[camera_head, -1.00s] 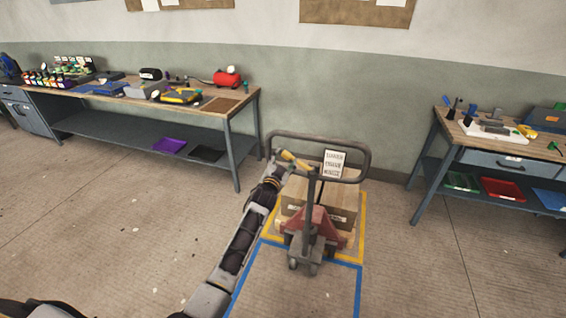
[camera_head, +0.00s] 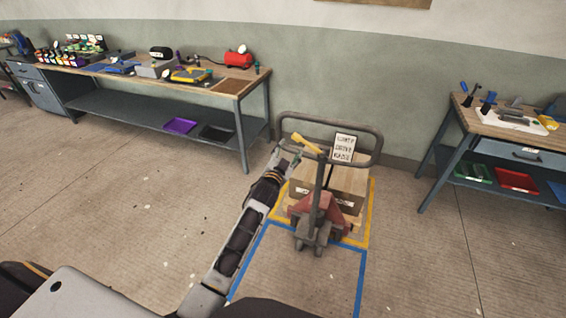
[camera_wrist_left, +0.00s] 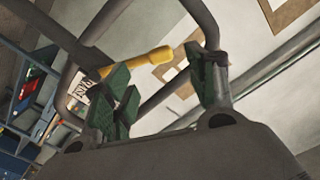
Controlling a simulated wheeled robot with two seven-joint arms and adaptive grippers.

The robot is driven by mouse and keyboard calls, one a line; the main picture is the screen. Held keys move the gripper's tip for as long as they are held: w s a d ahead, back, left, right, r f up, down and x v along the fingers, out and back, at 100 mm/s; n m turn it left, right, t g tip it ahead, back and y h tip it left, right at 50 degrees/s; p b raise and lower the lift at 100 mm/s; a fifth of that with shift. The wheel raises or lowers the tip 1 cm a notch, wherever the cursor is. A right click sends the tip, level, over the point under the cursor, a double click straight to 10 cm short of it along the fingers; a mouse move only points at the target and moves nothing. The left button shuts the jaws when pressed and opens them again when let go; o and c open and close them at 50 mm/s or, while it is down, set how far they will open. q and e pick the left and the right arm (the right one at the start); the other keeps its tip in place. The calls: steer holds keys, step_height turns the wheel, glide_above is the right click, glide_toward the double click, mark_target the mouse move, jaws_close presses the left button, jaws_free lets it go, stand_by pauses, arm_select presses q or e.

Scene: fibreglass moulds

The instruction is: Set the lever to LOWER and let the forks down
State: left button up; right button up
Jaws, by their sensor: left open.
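The yellow lever (camera_head: 307,144) sits on the handle post of the pallet truck (camera_head: 318,215), inside the dark loop handle (camera_head: 375,148). It slants up to the left. A white sign with position words (camera_head: 343,147) stands beside it; its text is barely legible. My left gripper (camera_head: 287,158) is open and empty, just below and left of the lever, apart from it. In the left wrist view the lever (camera_wrist_left: 150,60) shows beyond the open fingers (camera_wrist_left: 165,88). The forks are hidden beneath the wooden load (camera_head: 345,183). My right gripper is out of view.
The truck stands by yellow and blue floor lines (camera_head: 361,285). A long workbench (camera_head: 240,85) with tools is at the back left, another bench (camera_head: 500,130) at the right. The floor between them is open around the truck.

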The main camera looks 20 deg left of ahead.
arm_select(q)
steer(key=shift+s, duration=2.75)
step_height(320, 180, down, 23)
steer(key=s+d+n+g, duration=0.1)
steer(key=s+n+g, duration=0.1)
steer(key=s+g, duration=0.15)
steer(key=s+f+g, duration=0.2)
steer(key=s+f, duration=0.2)
steer(key=f, duration=0.3)
steer(key=s+f+n+g, duration=0.1)
steer(key=s+f, duration=0.2)
steer(key=f, duration=0.4)
steer(key=s+f+g, duration=0.2)
steer(key=s+f, duration=0.2)
steer(key=f, duration=0.3)
steer(key=s+a+f+g, duration=0.1)
steer(key=s+f+g, duration=0.1)
steer(key=s+f, duration=0.75)
steer(key=s+a+f+g, duration=0.1)
steer(key=s+f+g, duration=0.35)
steer(key=s, duration=0.75)
steer(key=s+a+f+g, duration=0.1)
steer(key=s+a+f, duration=0.1)
steer(key=s, duration=0.8)
steer(key=s+a+f+g, duration=0.1)
steer(key=s+f, duration=0.4)
steer(key=s, duration=0.6)
steer(key=shift+s+a+f+n, duration=0.2)
steer(key=shift+s+a+n, duration=0.1)
steer(key=shift+a, duration=0.1)
